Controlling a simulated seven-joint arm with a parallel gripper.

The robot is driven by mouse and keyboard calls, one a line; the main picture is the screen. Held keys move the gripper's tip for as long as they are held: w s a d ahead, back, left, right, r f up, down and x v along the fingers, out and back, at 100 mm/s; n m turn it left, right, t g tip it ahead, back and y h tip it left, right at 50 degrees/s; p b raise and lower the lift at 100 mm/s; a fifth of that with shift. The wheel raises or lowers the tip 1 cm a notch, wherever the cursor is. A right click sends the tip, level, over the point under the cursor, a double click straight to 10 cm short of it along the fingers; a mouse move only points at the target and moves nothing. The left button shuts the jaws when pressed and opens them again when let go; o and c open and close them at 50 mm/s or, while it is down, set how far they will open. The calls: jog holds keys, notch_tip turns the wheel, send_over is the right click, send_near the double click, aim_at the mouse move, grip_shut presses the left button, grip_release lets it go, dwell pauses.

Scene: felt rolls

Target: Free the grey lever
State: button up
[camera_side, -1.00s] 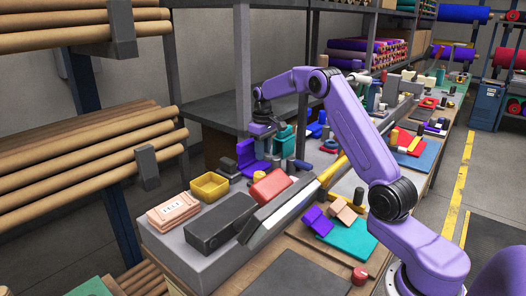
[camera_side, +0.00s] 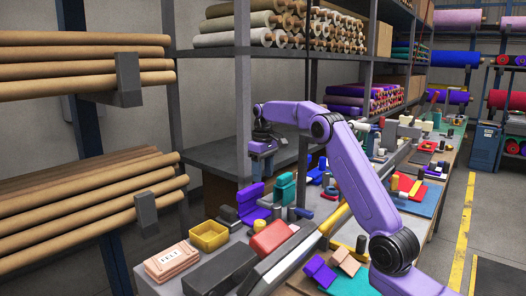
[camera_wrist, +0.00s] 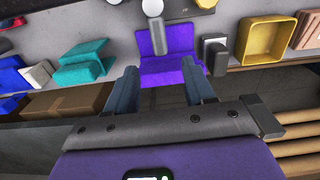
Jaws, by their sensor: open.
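I cannot tell for certain which part is the grey lever. A long grey bar (camera_side: 290,256) with a yellow section (camera_side: 336,218) runs diagonally along the bench in the side view. Short grey posts (camera_side: 277,213) stand near a purple angled block (camera_side: 252,204). In the wrist view a pale grey round-headed piece (camera_wrist: 153,8) overlaps the purple block (camera_wrist: 168,68). My gripper (camera_side: 262,148) is above and behind the purple block in the side view. In the wrist view my gripper (camera_wrist: 162,88) is open and empty, its fingers apart in front of the purple block.
A teal block (camera_wrist: 85,62) and a yellow tray (camera_wrist: 267,40) flank the purple block. A dark grey block (camera_side: 220,270), red block (camera_side: 271,237) and pink stack (camera_side: 171,262) crowd the bench's near end. A shelf post (camera_side: 243,90) stands close to my gripper.

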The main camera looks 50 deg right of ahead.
notch_tip(320, 180, up, 8)
jog(key=shift+f, duration=0.2)
dwell(0.3)
jog(key=shift+a, duration=0.1)
dwell(0.4)
jog(key=s+a+r+g, duration=0.1)
jog(key=s+a, duration=0.6)
jog(key=a, duration=0.3)
jog(key=s+a+r+g, duration=0.1)
jog(key=s+a+r, duration=0.1)
jog(key=s+a, duration=0.7)
jog(key=shift+n+g, duration=0.6)
jog(key=s+a, duration=0.2)
jog(key=s, duration=0.2)
jog(key=s+a+f, duration=0.1)
jog(key=s+a, duration=0.1)
jog(key=s, duration=0.3)
jog(key=s+a, duration=0.2)
jog(key=s, duration=0.2)
jog(key=shift+s+f, duration=0.25)
jog(key=shift+s, duration=0.15)
jog(key=s+d+f+n+t, duration=0.1)
jog(key=s+f+n+t, duration=0.2)
jog(key=s+f+n, duration=0.8)
notch_tip(320, 180, down, 4)
jog(key=shift+s+f, duration=0.1)
jog(key=shift+s, duration=0.35)
